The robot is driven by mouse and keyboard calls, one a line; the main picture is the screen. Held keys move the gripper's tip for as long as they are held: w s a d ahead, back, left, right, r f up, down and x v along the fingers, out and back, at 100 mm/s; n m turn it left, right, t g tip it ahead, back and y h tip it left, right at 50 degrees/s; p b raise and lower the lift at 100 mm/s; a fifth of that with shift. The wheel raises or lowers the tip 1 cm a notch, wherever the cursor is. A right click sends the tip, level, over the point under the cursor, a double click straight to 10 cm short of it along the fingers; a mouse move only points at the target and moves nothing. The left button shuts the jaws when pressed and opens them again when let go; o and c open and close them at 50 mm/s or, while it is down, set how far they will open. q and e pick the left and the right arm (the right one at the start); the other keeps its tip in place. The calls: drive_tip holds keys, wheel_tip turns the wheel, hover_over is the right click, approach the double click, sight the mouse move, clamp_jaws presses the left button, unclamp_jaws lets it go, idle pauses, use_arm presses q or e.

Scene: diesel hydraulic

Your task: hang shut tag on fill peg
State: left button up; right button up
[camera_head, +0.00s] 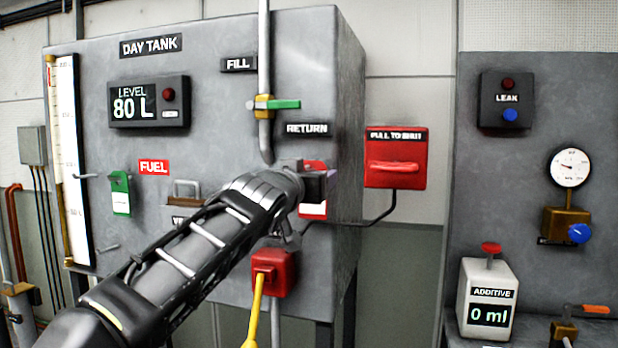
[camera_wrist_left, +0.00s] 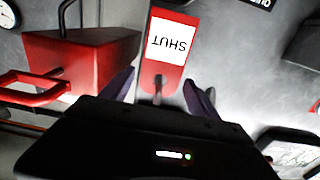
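The shut tag (camera_wrist_left: 170,45) is red with a white SHUT label, upside down in the left wrist view. In the head view the tag (camera_head: 312,209) shows below the RETURN label, partly hidden behind my left gripper (camera_head: 316,185). The fingers of my left gripper (camera_wrist_left: 160,88) stand on either side of the tag's red end, with narrow gaps that make it look open around it. A thin grey rod shows at that end between the fingers; I cannot tell whether it is a peg. The FILL label (camera_head: 239,64) is on the tank, left of a vertical pipe. My right gripper is out of view.
A pipe (camera_head: 264,50) with a green-handled valve (camera_head: 284,104) comes down above my left forearm. A red pull-to-shut box (camera_head: 396,172) stands close to the right of the gripper. A green tag (camera_head: 120,195) hangs at left on the tank. A red box (camera_head: 274,272) sits below.

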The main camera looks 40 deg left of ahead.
use_arm(q)
drive_tip(key=shift+o, duration=0.8)
drive_tip(key=shift+s, duration=0.1)
drive_tip(key=v, duration=0.7)
drive_tip(key=shift+s+b, duration=0.3)
drive_tip(key=shift+b, duration=0.05)
drive_tip(key=shift+d, duration=0.1)
